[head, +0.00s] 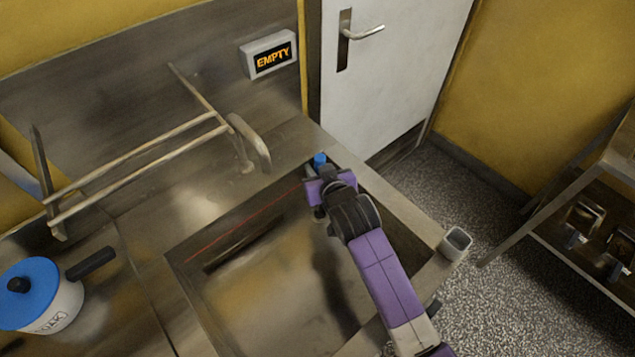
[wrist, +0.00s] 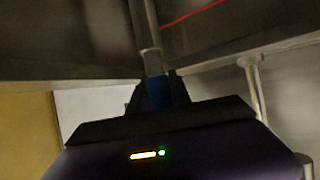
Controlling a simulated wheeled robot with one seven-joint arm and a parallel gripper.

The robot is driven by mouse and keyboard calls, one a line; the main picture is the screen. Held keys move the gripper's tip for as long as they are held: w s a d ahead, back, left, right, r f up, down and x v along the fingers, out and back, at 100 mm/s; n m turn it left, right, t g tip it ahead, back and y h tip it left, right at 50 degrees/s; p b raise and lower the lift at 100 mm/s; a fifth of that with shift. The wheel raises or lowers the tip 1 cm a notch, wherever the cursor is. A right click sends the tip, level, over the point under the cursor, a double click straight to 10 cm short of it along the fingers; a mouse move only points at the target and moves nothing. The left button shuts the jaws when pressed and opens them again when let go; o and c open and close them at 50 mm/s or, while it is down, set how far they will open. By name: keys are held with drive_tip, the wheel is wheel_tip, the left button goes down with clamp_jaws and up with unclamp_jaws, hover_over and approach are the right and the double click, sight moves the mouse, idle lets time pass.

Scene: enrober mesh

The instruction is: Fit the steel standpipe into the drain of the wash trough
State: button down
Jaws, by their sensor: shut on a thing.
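My gripper (head: 322,178) is over the far right corner of the wash trough (head: 405,205), seen from behind in the head view. It is shut on the blue part of the steel standpipe (wrist: 150,50). In the wrist view the blue part (wrist: 157,92) sits between the jaws (wrist: 157,95), and the grey pipe runs away from them toward the top edge. In the head view only the blue part (head: 320,159) clearly shows beyond my gripper. The far end of the pipe and the drain cannot be made out. A red line (head: 240,225) runs along the trough's inner wall.
A metal frame of rods and a tap (head: 250,140) stand behind the trough. A rack (head: 590,215) stands far right.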

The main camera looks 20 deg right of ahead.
drive_tip(key=shift+f, duration=2.95)
drive_tip(key=shift+f, duration=0.2)
drive_tip(key=c, duration=1.2)
unclamp_jaws()
drive_tip(key=shift+r, duration=0.2)
drive_tip(key=v, duration=1.2)
drive_tip(key=shift+b, duration=0.3)
